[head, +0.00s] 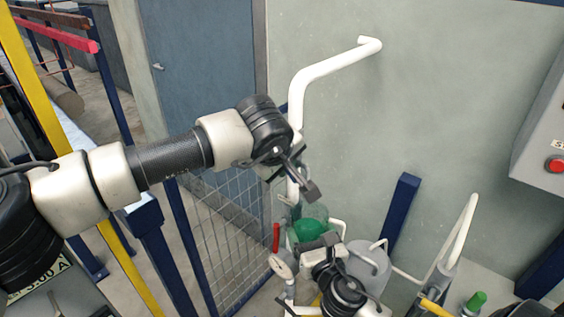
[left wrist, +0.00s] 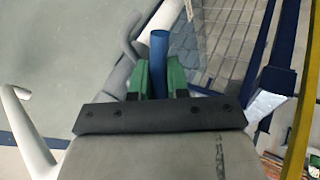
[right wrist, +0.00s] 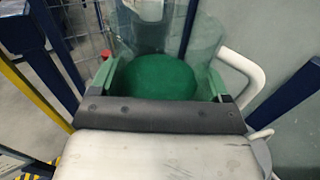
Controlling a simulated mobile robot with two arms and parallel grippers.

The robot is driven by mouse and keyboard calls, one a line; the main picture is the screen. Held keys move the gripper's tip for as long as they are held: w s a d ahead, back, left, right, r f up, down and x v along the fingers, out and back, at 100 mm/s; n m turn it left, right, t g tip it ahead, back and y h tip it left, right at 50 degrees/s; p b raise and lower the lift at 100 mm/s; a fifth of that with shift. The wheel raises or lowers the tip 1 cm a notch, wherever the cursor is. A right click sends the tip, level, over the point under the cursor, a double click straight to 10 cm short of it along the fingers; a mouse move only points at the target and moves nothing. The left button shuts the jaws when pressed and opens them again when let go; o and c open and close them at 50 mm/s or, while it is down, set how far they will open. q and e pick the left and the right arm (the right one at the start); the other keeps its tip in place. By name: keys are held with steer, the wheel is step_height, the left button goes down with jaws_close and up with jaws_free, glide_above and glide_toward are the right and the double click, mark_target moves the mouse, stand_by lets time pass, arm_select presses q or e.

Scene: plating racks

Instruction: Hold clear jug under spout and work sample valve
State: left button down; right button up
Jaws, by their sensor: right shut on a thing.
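The clear jug (head: 317,211) holds green contents and stands upright in the lower middle of the head view, beside the white pipe (head: 297,110). My right gripper (head: 318,243) is shut on the jug; the right wrist view shows its fingers on both sides of the jug (right wrist: 158,78). A pale pipe end (right wrist: 147,8) shows above the jug's mouth, apparently the spout. My left gripper (head: 307,188) is above the jug. In the left wrist view, its green fingers flank a blue rod (left wrist: 159,55), apparently the valve handle. Whether they press on it is unclear.
A red lever (head: 276,237) and a round gauge (head: 280,267) stand left of the jug. A mesh fence (head: 228,232) lies behind them. White pipes (head: 458,232) and a blue post (head: 400,212) stand to the right. A grey box with a red button (head: 555,165) hangs far right.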

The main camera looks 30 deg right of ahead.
arm_select(q)
steer(key=g+h, duration=0.1)
steer(key=g, duration=0.1)
steer(key=n+g, duration=0.1)
steer(key=g, duration=0.1)
steer(key=shift+s+r+n+h, duration=0.1)
steer(key=shift+r+n+h, duration=0.2)
steer(key=shift+r+h, duration=0.1)
steer(key=c, duration=1.4)
jaws_free()
steer(key=w+v, duration=0.1)
steer(key=v, duration=1.1)
steer(key=shift+s, duration=0.25)
arm_select(e)
steer(key=shift+a, duration=0.1)
steer(key=s+a, duration=0.7)
steer(key=a, duration=0.2)
steer(key=shift+s+a, duration=0.2)
steer(key=shift+a, duration=0.2)
